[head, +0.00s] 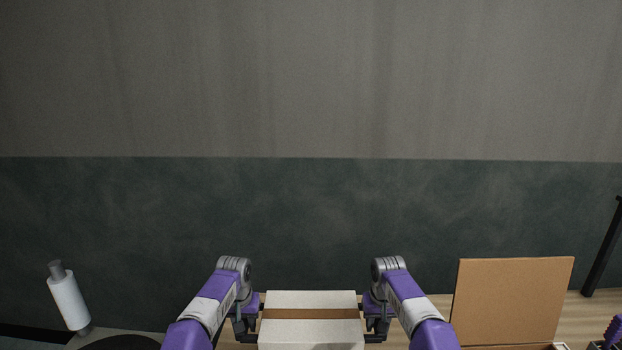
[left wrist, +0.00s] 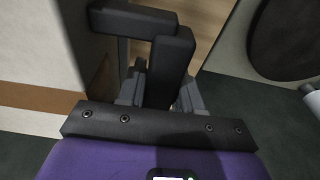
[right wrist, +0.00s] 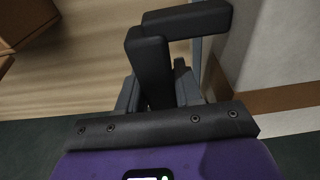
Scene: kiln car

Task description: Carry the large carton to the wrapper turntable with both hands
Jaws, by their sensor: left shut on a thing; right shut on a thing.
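The large carton (head: 310,337) is pale with a brown tape band across it, at the bottom middle of the head view, its lower part cut off. My left gripper (head: 250,325) is at its left side and my right gripper (head: 376,325) at its right side, both shut on it. Its pale side also shows in the left wrist view (left wrist: 40,45) and the right wrist view (right wrist: 285,45). The black fingers partly hide the gripped spots. The wrapper turntable is a black disc (head: 120,344) at the lower left, mostly out of frame; it also shows in the left wrist view (left wrist: 290,40).
A white film roll (head: 69,300) stands tilted in view beside the turntable. An upright brown cardboard panel (head: 513,300) stands on the wooden surface (head: 440,303) to the right. A dark post (head: 602,250) and a purple object (head: 612,333) are at the far right.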

